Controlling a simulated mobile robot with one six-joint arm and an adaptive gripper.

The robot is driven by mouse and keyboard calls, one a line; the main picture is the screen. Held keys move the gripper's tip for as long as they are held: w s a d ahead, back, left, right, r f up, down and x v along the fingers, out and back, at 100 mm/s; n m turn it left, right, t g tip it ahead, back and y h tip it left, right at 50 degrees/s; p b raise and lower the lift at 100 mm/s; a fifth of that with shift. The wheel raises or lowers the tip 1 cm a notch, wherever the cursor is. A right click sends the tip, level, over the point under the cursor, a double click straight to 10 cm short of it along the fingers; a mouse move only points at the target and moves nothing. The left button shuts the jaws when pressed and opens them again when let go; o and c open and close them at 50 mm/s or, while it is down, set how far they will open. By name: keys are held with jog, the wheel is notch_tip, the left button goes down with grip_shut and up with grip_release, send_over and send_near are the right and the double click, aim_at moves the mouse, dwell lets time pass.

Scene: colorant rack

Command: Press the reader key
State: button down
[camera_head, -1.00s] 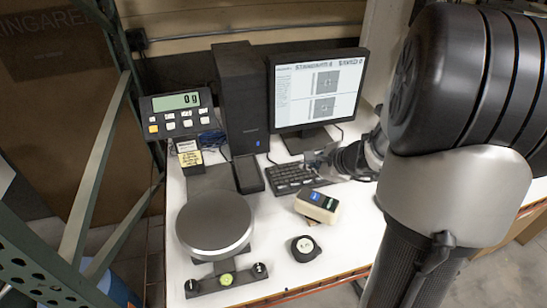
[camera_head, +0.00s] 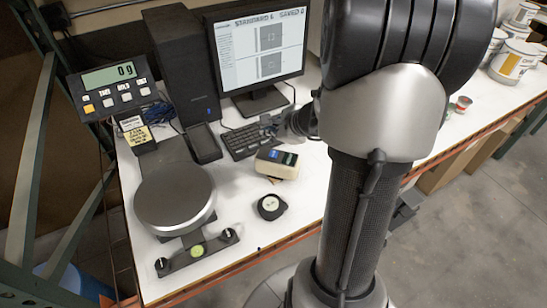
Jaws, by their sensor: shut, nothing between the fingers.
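The reader (camera_head: 277,163) is a small cream box with a dark top end that carries a blue patch and a green patch. It lies on the white bench in front of the keyboard. Its key is too small to make out clearly. My gripper (camera_head: 267,124) is shut and empty. It shows above and behind the reader in the picture, over the right end of the black keyboard (camera_head: 240,143), apart from the reader. Its height above the bench is hard to tell. My own arm fills the right of the view and hides the bench behind it.
A monitor (camera_head: 257,50) and a black computer tower (camera_head: 180,70) stand behind. A scale with a round plate (camera_head: 175,197) and a display reading 0 g (camera_head: 108,75) is at left. A black round puck (camera_head: 271,207) lies in front of the reader. Paint cans (camera_head: 515,62) stand far right.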

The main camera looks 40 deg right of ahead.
aim_at(271, 155)
jog(key=shift+f+b, duration=2.15)
jog(key=shift+f, duration=0.5)
jog(key=shift+f, duration=0.1)
jog(key=shift+f+b, duration=0.35)
jog(key=shift+b, duration=0.3)
jog(key=shift+f+b, duration=0.35)
jog(key=shift+b, duration=0.05)
jog(key=shift+r, duration=0.1)
jog(key=shift+r+p, duration=0.55)
jog(key=shift+r, duration=0.15)
notch_tip(271, 155, up, 5)
jog(key=p, duration=0.4)
jog(key=shift+r, duration=0.1)
